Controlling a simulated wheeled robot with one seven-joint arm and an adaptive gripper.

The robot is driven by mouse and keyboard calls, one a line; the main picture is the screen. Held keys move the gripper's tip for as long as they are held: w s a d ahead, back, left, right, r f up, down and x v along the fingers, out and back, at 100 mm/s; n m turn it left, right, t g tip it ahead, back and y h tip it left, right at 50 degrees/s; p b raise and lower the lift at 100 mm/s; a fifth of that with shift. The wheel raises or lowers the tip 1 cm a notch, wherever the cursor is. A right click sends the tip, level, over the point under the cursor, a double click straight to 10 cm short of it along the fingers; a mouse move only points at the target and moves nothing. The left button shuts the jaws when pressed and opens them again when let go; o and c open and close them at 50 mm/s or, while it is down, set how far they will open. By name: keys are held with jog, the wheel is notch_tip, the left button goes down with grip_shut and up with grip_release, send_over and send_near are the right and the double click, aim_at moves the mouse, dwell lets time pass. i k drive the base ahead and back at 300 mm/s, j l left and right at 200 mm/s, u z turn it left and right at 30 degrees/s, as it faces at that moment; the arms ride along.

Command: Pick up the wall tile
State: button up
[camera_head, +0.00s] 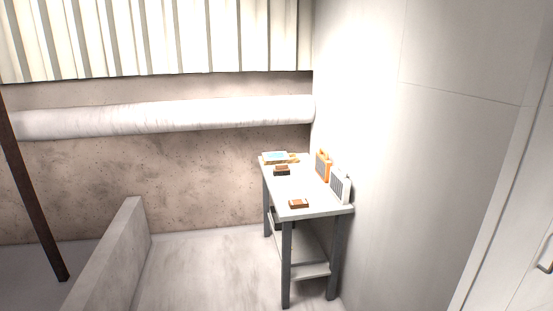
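I cannot tell for sure which item is the wall tile. On the tall grey table (312,211) against the right wall lie several small items. A flat light-blue piece with orange at its edge (275,156) lies at the far end. A small brown-orange and dark block (282,170) lies just in front of it. Another small brown block (299,203) lies alone near the front edge. My gripper is not in view, and nothing on the table is held.
An orange slatted case (323,166) and a grey-white slatted case (340,186) stand upright on the table's right side, by the wall. A low concrete wall (113,253) stands at left. The floor (205,268) between is clear. A door edge is at far right.

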aim_at(278, 156)
jog(key=i+j+u, duration=0.1)
jog(key=i+u, duration=0.15)
jog(key=i, duration=0.35)
jog(key=i+u, duration=0.3)
jog(key=i, duration=0.3)
jog(key=i+j+u, duration=0.15)
jog(key=i+u, duration=0.3)
jog(key=i, duration=0.6)
jog(key=i+l+u, duration=0.2)
jog(key=i+u, duration=0.25)
jog(key=i, duration=0.6)
jog(key=i+z, duration=0.4)
jog(key=i+j+z, duration=0.1)
jog(key=i+z, duration=0.3)
jog(key=i+j+z, duration=0.4)
jog(key=i+l+z, duration=0.1)
jog(key=i+z, duration=0.45)
jog(key=z, duration=0.2)
jog(key=i+z, duration=0.4)
jog(key=i+j+z, duration=0.15)
jog(key=z, duration=0.25)
jog(key=i+l, duration=0.25)
jog(key=l, duration=0.1)
